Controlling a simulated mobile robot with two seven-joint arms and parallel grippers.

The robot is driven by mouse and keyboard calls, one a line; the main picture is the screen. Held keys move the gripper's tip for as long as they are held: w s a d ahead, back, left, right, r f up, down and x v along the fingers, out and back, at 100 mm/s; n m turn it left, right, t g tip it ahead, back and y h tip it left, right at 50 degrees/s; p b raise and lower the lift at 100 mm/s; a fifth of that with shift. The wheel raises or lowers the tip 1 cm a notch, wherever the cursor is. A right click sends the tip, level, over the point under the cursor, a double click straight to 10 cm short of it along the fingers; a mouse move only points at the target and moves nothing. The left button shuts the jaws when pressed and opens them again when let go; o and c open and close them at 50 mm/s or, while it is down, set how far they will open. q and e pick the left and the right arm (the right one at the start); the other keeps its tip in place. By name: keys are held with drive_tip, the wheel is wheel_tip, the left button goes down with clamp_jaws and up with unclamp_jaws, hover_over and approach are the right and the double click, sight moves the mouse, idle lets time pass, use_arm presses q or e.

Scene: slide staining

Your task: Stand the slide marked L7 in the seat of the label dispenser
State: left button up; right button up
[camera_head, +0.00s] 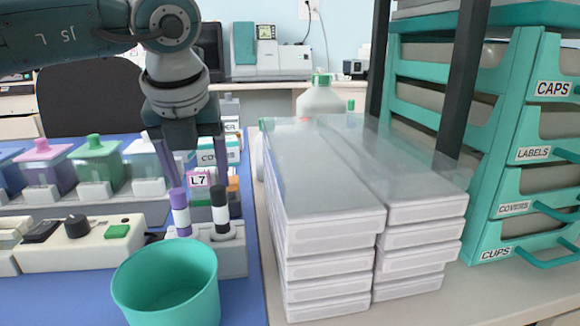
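The slide marked L7 (199,180) shows its pink and white label just behind two markers, left of the picture's middle. Its lower part is hidden by the markers. My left gripper (194,160) points down right above and around the label. The view is too small to tell whether its fingers touch the slide or stand apart from it. A low cream device with a black knob and a green button (82,246) stands left of the markers; I cannot tell whether it is the label dispenser, and no seat shows clearly. My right gripper is not in view.
A purple marker (180,213) and a black marker (220,210) stand in a grey holder (233,262). A teal cup (168,284) is in front. Stacked clear-topped boxes (325,238) block the right. Staining jars (97,160) line the back left. Teal drawers (515,150) stand far right.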

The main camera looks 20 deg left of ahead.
use_arm(q)
drive_tip(key=v, duration=1)
idle(2.2)
